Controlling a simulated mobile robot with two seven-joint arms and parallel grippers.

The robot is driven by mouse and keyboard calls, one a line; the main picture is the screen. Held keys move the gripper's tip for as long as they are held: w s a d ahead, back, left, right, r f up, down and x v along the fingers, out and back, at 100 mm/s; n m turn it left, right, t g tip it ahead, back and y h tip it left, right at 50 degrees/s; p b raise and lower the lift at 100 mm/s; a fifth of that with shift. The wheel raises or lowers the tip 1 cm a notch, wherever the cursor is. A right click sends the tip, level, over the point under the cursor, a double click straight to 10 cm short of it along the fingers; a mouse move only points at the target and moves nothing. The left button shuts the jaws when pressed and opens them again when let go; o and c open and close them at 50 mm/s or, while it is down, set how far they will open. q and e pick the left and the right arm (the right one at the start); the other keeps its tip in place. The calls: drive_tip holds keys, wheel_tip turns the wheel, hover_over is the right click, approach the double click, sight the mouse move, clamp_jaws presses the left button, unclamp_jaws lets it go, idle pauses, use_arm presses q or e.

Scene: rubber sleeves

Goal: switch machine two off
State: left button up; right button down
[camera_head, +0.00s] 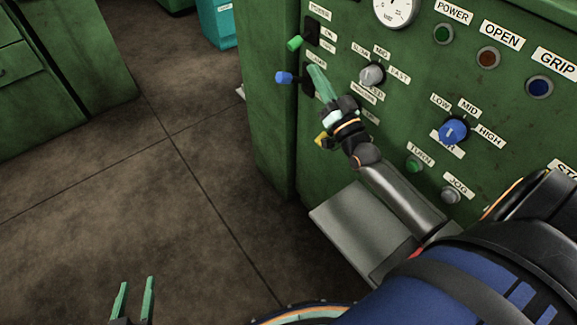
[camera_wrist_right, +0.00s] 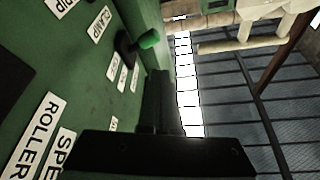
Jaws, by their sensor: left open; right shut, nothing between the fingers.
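The green machine (camera_head: 400,140) fills the right of the head view; no machine number is readable on it. At its left edge, a lever with a green knob (camera_head: 294,43) sticks out by the POWER and ON labels. A blue-knobbed lever (camera_head: 284,77) is just below it. My right gripper (camera_head: 322,84) is shut and empty, its teal fingertips in front of the panel just right of the blue knob; contact cannot be told. The right wrist view shows its dark fingers (camera_wrist_right: 156,103) and a green knob (camera_wrist_right: 148,39) beyond them. My left gripper (camera_head: 134,300) is open and empty, low over the floor.
A yellow knob (camera_head: 321,140) is below my right gripper. A grey selector (camera_head: 372,76), a blue selector (camera_head: 452,131) and several buttons are to the right. A grey ledge (camera_head: 350,220) juts out below. Green cabinets (camera_head: 70,60) stand left; the floor (camera_head: 150,190) between is clear.

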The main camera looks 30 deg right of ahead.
use_arm(q)
wheel_tip(320, 180, up, 11)
drive_tip(key=p, duration=1)
use_arm(e)
drive_tip(key=s+a+f+n+g+y, duration=0.4)
drive_tip(key=s+a+f+g, duration=0.4)
drive_tip(key=s+a+f, duration=0.3)
drive_tip(key=s+a+n, duration=0.1)
drive_tip(key=a, duration=0.3)
drive_tip(key=shift+f+g, duration=0.4)
use_arm(q)
drive_tip(key=shift+f, duration=0.15)
use_arm(e)
drive_tip(key=shift+a, duration=0.1)
use_arm(q)
drive_tip(key=s+a+f+n+g+y+p, duration=0.1)
drive_tip(key=s+a+f+g+p, duration=0.1)
drive_tip(key=s+f, duration=0.4)
wheel_tip(320, 180, down, 3)
drive_tip(key=shift+g+p, duration=0.5)
drive_tip(key=shift+p, duration=0.35)
use_arm(e)
drive_tip(key=s+a+f+n+g, duration=0.1)
drive_tip(key=s+a+f+g, duration=0.2)
drive_tip(key=s, duration=0.8)
drive_tip(key=a+g, duration=0.1)
drive_tip(key=a, duration=0.1)
drive_tip(key=shift+a+f+n+g, duration=0.2)
drive_tip(key=shift+a+n+g, duration=0.1)
drive_tip(key=shift+a+n, duration=0.1)
